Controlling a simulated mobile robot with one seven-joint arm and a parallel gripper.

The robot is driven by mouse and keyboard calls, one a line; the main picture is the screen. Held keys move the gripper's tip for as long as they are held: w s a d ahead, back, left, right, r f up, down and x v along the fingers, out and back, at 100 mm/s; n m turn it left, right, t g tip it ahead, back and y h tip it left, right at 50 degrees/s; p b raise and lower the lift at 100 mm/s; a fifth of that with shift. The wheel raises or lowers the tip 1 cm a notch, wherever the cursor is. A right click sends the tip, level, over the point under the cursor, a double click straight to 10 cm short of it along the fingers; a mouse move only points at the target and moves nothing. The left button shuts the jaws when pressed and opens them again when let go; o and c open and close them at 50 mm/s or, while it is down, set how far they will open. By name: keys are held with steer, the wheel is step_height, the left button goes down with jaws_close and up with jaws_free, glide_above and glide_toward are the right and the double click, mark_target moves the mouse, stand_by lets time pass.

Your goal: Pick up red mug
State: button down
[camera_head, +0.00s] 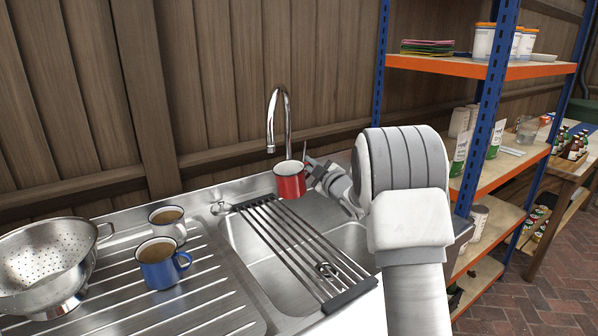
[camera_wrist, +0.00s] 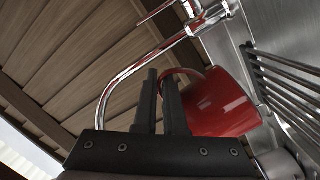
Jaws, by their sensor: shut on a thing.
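The red mug (camera_head: 290,181) has a white inside and a pale rim. It is upright at the back of the sink, in front of the tap, by the far end of the drying rack. My gripper (camera_head: 312,165) is at the mug's right side. In the wrist view my gripper (camera_wrist: 163,88) has its two dark fingers shut on the handle of the red mug (camera_wrist: 222,103). Whether the mug's base touches anything below is hard to tell.
The chrome tap (camera_head: 286,125) rises right behind the mug. A roll-up rack (camera_head: 290,240) spans the sink. A blue mug (camera_head: 158,272), a white mug (camera_head: 168,222) and a colander (camera_head: 45,262) stand on the drainboard at left. A shelf unit (camera_head: 485,130) stands at right.

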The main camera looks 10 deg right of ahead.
steer(key=w+d+r+p, duration=0.1)
steer(key=d+r, duration=0.3)
steer(key=d, duration=0.2)
steer(key=shift+d, duration=0.15)
steer(key=shift+w, duration=0.15)
steer(key=shift+d, duration=0.1)
stand_by(0.9)
